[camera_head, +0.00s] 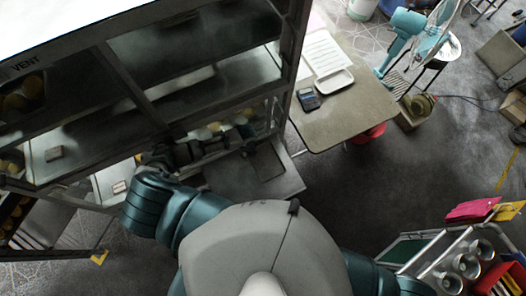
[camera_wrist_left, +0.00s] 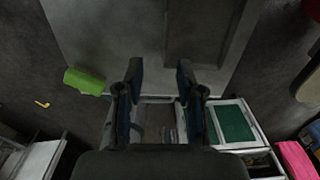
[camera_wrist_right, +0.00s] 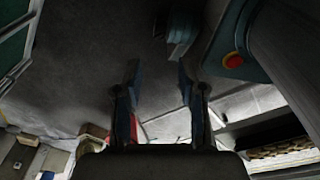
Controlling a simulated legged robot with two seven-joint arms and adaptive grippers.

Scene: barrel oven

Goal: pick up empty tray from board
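A grey board (camera_head: 225,180) juts out below the oven's right side. A dark flat rectangle that looks like the empty tray (camera_head: 268,163) lies on its right part. In the left wrist view, the board (camera_wrist_left: 105,35) fills the top, with the dark rectangle (camera_wrist_left: 208,35) at upper right of centre. My left gripper (camera_head: 243,144) reaches across the oven front, above the board's back edge. Its fingers (camera_wrist_left: 160,78) are apart, with nothing between them. My right gripper (camera_wrist_right: 158,78) is open and empty over grey floor. It is hidden in the head view.
Oven shelves (camera_head: 175,100) with glass and metal bars stand at left, close to my left arm. A table (camera_head: 350,112) with a white tray (camera_head: 333,82) and a calculator (camera_head: 308,99) is right of the board. A cart (camera_head: 430,255) with metal cups stands at lower right. Floor between is clear.

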